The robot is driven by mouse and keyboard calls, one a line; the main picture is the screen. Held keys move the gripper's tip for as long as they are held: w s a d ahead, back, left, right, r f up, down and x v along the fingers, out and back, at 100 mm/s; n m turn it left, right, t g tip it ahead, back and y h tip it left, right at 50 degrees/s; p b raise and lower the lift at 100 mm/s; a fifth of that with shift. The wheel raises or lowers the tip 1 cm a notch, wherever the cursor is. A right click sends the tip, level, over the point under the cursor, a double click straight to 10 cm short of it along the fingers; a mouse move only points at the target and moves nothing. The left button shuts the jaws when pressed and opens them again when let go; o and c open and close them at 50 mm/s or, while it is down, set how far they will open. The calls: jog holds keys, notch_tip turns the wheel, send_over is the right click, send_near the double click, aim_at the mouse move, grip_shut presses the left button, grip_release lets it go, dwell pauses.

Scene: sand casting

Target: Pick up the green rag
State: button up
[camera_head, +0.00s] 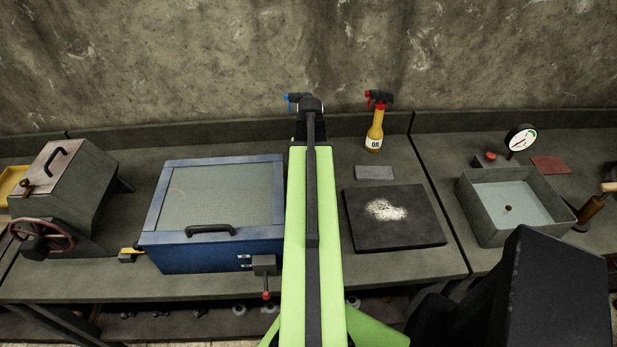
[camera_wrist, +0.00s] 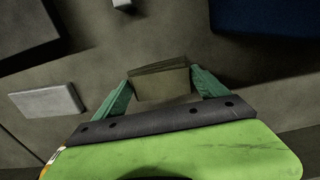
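A folded olive-green cloth (camera_wrist: 162,84), which I take to be the green rag, shows in the wrist view. It lies between the tips of my gripper's two teal fingers (camera_wrist: 163,76). The fingers are spread wide apart, one on each side of it. Their tips come close to its left and right edges; I cannot tell whether they touch it. In the head view my arm covers the rag and most of my gripper, which shows only as a dark end beyond the arm.
A blue box with a handle (camera_head: 164,249) stands left of my arm. A black mat with white powder (camera_head: 425,231), a small grey block (camera_head: 374,172) and a yellow spray bottle (camera_head: 375,130) are to the right. A grey bin (camera_head: 498,234) stands further right. The wall closes off the back.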

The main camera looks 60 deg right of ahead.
jog(key=c, duration=0.4)
jog(key=shift+c, duration=0.2)
jog(key=shift+r+p, duration=0.35)
jog(key=r+p, duration=0.4)
jog(key=shift+s+r+p, duration=0.3)
jog(key=shift+s, duration=0.05)
jog(key=s+d+r+p, duration=0.1)
jog(key=s+r+p, duration=0.4)
jog(key=s, duration=0.6)
jog(key=shift+d+r+p, duration=0.35)
